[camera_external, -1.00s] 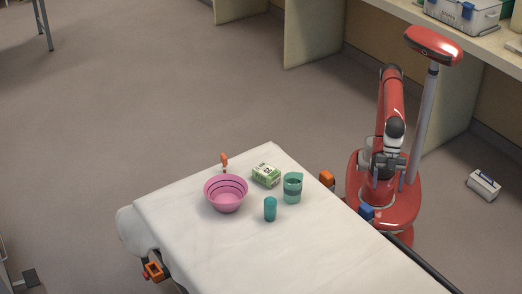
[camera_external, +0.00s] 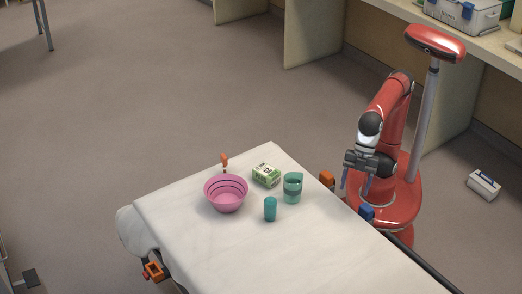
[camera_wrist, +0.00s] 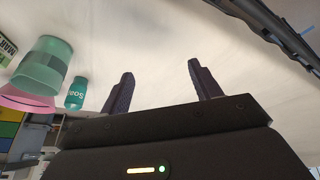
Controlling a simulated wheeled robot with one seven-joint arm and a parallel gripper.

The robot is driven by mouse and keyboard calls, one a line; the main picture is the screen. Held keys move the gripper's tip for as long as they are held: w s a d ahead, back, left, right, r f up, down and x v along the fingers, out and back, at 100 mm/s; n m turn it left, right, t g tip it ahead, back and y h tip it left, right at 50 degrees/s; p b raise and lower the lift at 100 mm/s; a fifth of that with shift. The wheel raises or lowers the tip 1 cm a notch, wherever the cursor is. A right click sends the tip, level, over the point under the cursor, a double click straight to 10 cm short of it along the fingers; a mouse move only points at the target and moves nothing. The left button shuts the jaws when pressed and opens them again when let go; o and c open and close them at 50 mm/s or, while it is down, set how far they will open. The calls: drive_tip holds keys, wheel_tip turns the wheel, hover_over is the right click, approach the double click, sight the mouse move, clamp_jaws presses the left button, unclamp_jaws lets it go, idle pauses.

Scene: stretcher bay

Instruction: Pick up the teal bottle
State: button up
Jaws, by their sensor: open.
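The teal bottle (camera_external: 270,209) stands upright on the white-sheeted stretcher (camera_external: 240,262), in front of a green translucent cup and right of a pink bowl. In the wrist view the bottle (camera_wrist: 76,93) shows at the left, with pale lettering on it. My gripper (camera_external: 357,184) is at the right edge of the stretcher, well apart from the bottle. In the wrist view its two dark fingers (camera_wrist: 163,88) are spread, with only white sheet between them.
The green cup (camera_external: 292,188) stands close to the bottle on the right. The pink bowl (camera_external: 226,196), a green-and-white box (camera_external: 266,175) and a small orange item (camera_external: 224,161) are near. Orange and blue clamps (camera_external: 326,178) line the stretcher's edge. The front of the sheet is clear.

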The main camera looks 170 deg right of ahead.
drive_tip(key=w+d+r, duration=0.2)
drive_tip(key=w+d, duration=0.3)
drive_tip(key=d, duration=0.7)
drive_tip(key=m, duration=0.2)
approach(267, 217)
drive_tip(key=shift+s+a+r+p, duration=0.25)
drive_tip(key=shift+a+r+p, duration=0.3)
drive_tip(key=shift+r, duration=0.3)
drive_tip(key=x, duration=0.5)
drive_tip(key=b+x, duration=0.1)
drive_tip(key=x, duration=0.1)
drive_tip(key=shift+w+d+f, duration=0.15)
drive_tip(key=shift+d+f, duration=0.15)
drive_tip(key=shift+d, duration=0.15)
drive_tip(key=c, duration=1.1)
